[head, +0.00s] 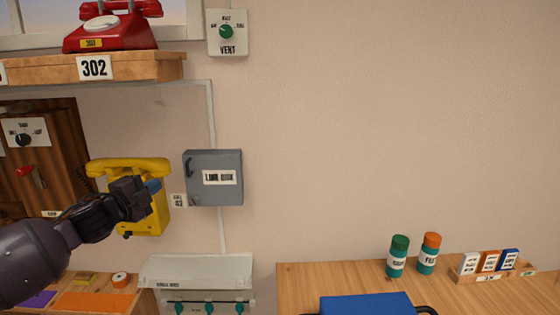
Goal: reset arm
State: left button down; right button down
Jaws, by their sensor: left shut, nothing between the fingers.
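My left gripper (147,190) is at the left of the head view, raised in front of the yellow wall phone (153,220). Its fingers are shut with nothing visible between them. The arm covers part of the yellow phone, and I cannot tell whether the gripper touches it. My right gripper is not in view.
A grey wall box (213,165) hangs right of the yellow phone. A red dial phone (112,30) sits on the shelf (150,67) marked 302. Two capped bottles (397,257) and a rack of small boxes (490,262) stand on the right table (300,285). The right wall is bare.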

pick_arm(q)
jog(key=s+d+f+n+g+y, duration=0.1)
jog(key=s+d+f+n, duration=0.4)
jog(key=f, duration=0.4)
jog(key=s+d+f+n, duration=0.2)
jog(key=s+f+n, duration=0.3)
jog(key=f, duration=0.4)
jog(key=s+f+n+g+y, duration=0.2)
jog(key=s+f+n, duration=0.2)
jog(key=s+f, duration=0.6)
jog(key=s+f+n+g+y, duration=0.2)
jog(key=s+f+n, duration=0.2)
jog(key=s+f, duration=0.7)
jog(key=s+a, duration=0.1)
jog(key=s, duration=0.5)
jog(key=shift+s+g+y, duration=0.35)
jog(key=shift+g+y, duration=0.05)
jog(key=shift+f, duration=0.1)
